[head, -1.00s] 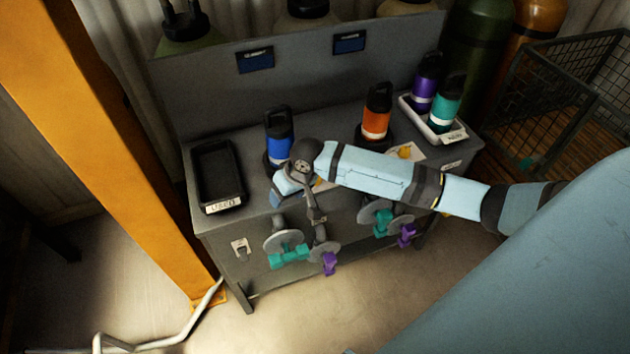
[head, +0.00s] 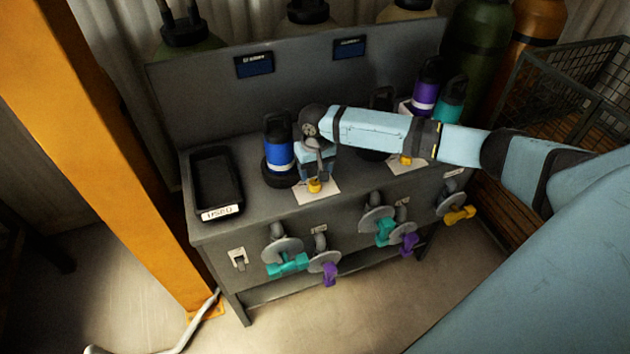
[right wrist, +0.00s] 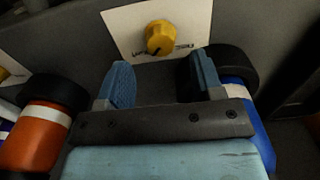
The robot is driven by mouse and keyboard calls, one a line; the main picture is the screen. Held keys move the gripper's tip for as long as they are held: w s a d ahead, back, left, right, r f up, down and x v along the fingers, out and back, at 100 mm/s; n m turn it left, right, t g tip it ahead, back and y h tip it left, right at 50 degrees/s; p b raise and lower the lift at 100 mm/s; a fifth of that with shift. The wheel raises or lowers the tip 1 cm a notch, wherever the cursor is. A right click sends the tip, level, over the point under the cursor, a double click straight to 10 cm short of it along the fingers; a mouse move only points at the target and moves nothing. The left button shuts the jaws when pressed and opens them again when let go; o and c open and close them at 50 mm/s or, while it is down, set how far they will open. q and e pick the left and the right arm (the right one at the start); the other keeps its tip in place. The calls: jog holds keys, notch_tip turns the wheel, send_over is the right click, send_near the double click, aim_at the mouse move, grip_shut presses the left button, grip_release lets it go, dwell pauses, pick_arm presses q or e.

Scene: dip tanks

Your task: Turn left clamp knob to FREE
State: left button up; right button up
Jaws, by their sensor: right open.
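The left clamp knob (head: 315,185) is a small yellow knob on a white label plate on the bench top, in front of the blue bottle (head: 280,152). In the right wrist view the yellow knob (right wrist: 160,37) has a dark pointer line; the plate's print is too blurred to read. My right gripper (head: 317,172) is over the plate, just behind the knob in the head view. In the right wrist view my right gripper (right wrist: 160,80) is open and empty, its blue fingers spread, with the knob beyond the tips and roughly centred between them. My left gripper is out of view.
A second yellow knob (head: 405,160) is to the right. The orange bottle (right wrist: 35,135) stands near my arm, mostly hidden in the head view. A black tray (head: 216,182) lies at left. Teal and purple valve handles (head: 287,265) jut from the bench front. An orange post (head: 100,130) stands left.

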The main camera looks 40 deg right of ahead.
aim_at(315, 182)
jog(key=shift+f, duration=2.3)
jog(key=shift+c, duration=0.2)
jog(key=shift+r, duration=0.1)
jog(key=c, duration=0.9)
